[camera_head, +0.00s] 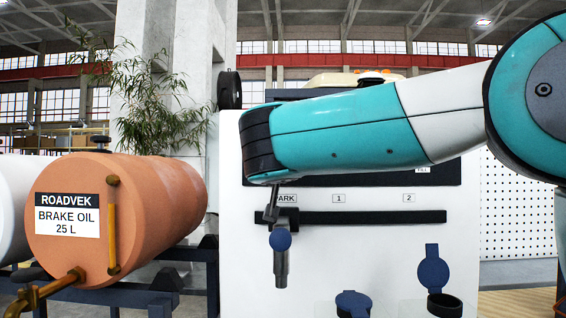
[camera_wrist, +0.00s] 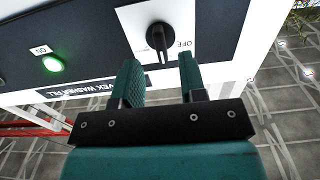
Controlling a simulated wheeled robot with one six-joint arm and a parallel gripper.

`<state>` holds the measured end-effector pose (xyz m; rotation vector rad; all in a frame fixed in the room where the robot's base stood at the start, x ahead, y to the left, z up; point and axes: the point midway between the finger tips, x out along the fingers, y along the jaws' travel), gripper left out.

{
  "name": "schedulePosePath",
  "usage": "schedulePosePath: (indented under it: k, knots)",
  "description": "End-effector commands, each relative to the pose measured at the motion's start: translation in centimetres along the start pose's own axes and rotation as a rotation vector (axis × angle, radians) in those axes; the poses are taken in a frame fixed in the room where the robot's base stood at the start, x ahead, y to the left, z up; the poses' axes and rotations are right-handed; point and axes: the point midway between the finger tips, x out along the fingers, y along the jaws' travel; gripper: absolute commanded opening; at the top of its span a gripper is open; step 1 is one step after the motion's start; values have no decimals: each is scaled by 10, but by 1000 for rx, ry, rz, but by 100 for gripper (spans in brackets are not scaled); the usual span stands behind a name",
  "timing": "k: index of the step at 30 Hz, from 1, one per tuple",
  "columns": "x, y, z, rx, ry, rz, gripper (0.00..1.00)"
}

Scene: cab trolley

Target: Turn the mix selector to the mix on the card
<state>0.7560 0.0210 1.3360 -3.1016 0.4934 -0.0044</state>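A black knob (camera_wrist: 160,36) with a pointer sits on a white plate (camera_wrist: 134,20) in the wrist view. An OFF mark (camera_wrist: 184,43) is printed beside it. I cannot tell for sure that it is the mix selector. My gripper (camera_wrist: 158,63) is open, its two teal fingers apart and empty. The knob lies just beyond the fingertips, between them in the picture; contact does not show. In the head view my arm hides the gripper and the knob. I see no readable mix card in either view.
A lit green button (camera_wrist: 53,64) is on the same dark panel. In the head view a nozzle (camera_head: 281,262) hangs below a black rail (camera_head: 370,217) under PARK. Blue-lidded fillers (camera_head: 433,270) stand at lower right, an orange brake oil drum (camera_head: 150,205) at left.

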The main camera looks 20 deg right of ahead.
Motion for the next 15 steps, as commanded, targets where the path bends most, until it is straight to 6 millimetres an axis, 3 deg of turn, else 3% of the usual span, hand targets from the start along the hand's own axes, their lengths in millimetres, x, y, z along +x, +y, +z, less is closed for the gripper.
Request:
schedulePosePath:
  k: [9,15]
  knots:
    - [-85,-1,3,3,2,-8,38]
    - [-123,-1,1,3,2,-6,38]
